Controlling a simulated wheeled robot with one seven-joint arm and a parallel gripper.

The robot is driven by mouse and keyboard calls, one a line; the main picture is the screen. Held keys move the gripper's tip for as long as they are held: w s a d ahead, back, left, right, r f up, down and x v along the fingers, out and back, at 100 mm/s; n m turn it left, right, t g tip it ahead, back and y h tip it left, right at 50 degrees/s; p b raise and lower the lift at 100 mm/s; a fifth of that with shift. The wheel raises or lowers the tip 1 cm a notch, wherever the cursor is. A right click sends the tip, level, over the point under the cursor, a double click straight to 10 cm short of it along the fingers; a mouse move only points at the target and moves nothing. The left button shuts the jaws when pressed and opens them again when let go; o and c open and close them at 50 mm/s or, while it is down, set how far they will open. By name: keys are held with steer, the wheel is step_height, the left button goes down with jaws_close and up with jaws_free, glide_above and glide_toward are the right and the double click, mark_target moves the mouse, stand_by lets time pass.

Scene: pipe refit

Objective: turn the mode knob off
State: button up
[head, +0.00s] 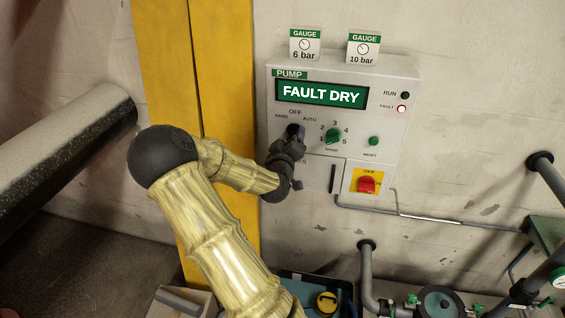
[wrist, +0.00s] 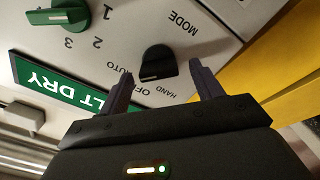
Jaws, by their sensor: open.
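The black mode knob (wrist: 157,64) sits on the grey pump panel (head: 340,68), with HAND, OFF and AUTO printed around it. In the wrist view the panel shows upside down. A pale line shows on the knob's edge on the side of these labels, but I cannot tell exactly which one it marks. My gripper (wrist: 164,72) is open, with one finger on each side of the knob and gaps visible. The green display (head: 321,94) reads FAULT DRY.
Right of the mode knob are a green numbered speed knob (head: 333,136), a green reset button (head: 374,141) and a red switch (head: 366,185) on yellow. The fault lamp (head: 402,109) is lit. A yellow post (head: 225,70) stands left; pipes and valves lie below right.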

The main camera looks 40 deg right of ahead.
steer(key=b+v, duration=1.1)
steer(key=v, duration=0.5)
stand_by(0.3)
steer(key=shift+a, duration=0.1)
steer(key=shift+f, duration=0.1)
stand_by(0.4)
